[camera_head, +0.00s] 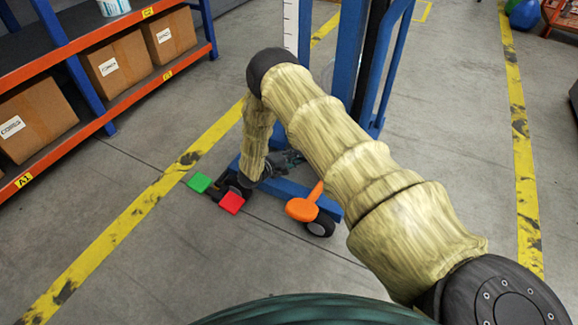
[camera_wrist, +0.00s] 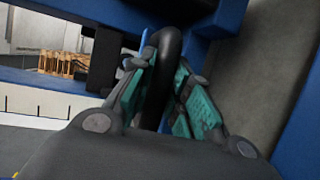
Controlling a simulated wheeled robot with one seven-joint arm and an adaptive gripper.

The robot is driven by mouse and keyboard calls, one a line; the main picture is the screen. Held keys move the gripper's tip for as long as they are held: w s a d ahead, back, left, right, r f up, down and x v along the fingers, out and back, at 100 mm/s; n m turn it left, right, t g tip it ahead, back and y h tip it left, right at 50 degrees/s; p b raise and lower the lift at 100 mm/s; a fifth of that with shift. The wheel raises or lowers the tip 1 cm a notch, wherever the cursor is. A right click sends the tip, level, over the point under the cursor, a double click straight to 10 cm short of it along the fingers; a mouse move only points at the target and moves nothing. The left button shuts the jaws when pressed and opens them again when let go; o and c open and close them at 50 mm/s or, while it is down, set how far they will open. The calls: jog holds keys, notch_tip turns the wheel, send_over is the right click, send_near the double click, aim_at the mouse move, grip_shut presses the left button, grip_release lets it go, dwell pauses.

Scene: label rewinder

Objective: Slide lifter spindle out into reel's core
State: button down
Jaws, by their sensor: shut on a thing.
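The lifter (camera_head: 348,55) is a blue wheeled frame with an upright mast, partly hidden behind my arm. My gripper (camera_wrist: 165,75) has teal-padded fingers and is shut on a black curved bar (camera_wrist: 168,45), which runs between the fingers beside blue frame parts. In the head view my gripper (camera_head: 290,160) is small and dark, low by the lifter's base and mostly hidden. I cannot make out the spindle or a reel with its core in either view.
A green pedal (camera_head: 199,182), a red pedal (camera_head: 231,203) and an orange lever (camera_head: 303,207) are at the lifter's base. An orange and blue rack (camera_head: 130,95) with cardboard boxes stands at left.

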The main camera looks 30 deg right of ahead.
jog(key=shift+w+d, duration=0.5)
jog(key=shift+d, duration=0.2)
jog(key=shift+r, duration=0.1)
jog(key=c, duration=1.3)
grip_release()
jog(key=shift+d, duration=0.1)
jog(key=v, duration=1.2)
